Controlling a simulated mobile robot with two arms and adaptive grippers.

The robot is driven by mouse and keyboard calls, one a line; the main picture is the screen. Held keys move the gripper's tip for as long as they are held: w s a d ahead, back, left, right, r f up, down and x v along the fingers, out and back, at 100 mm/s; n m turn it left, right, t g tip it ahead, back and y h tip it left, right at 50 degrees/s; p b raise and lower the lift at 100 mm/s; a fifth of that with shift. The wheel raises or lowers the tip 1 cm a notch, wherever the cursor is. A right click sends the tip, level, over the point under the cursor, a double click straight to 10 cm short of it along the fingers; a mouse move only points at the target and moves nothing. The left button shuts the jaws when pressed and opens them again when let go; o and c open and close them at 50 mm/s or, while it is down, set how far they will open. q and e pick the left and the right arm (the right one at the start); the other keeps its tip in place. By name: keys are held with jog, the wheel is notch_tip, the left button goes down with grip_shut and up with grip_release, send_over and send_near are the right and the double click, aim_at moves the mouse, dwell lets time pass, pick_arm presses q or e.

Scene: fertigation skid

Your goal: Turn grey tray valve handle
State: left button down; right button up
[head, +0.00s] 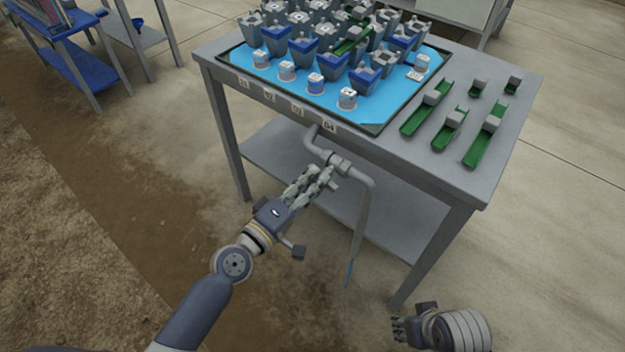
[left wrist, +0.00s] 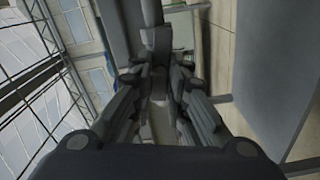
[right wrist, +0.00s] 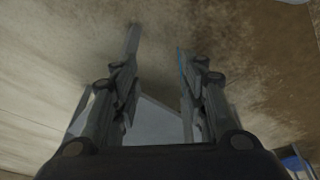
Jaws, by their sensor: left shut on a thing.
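The grey valve handle (head: 341,163) is on the grey drain pipe (head: 357,178) below the front edge of the tray (head: 388,108). My left gripper (head: 326,176) reaches the valve from the front left and is shut on the handle. In the left wrist view the left fingers (left wrist: 158,92) stand on both sides of a grey part (left wrist: 159,80), and they hide much of it. My right gripper (head: 398,329) is low at the bottom right, away from the valve. In the right wrist view its fingers (right wrist: 158,65) are apart with nothing between them.
The tray sits on a grey table (head: 455,182) and holds several grey and blue pots and white-labelled cups. Green channels (head: 484,141) with grey blocks lie at the right. A lower shelf (head: 285,165) is behind the valve. The floor in front is clear.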

pick_arm(q)
jog(key=shift+n, duration=1.1)
pick_arm(e)
jog(key=shift+f, duration=0.35)
jog(key=shift+w, duration=0.1)
pick_arm(q)
jog(key=c, duration=1.6)
grip_release()
jog(key=shift+f, duration=0.1)
jog(key=shift+o, duration=0.2)
jog(key=shift+a, duration=0.1)
pick_arm(e)
jog(key=shift+a, duration=0.1)
pick_arm(q)
jog(key=v, duration=1.2)
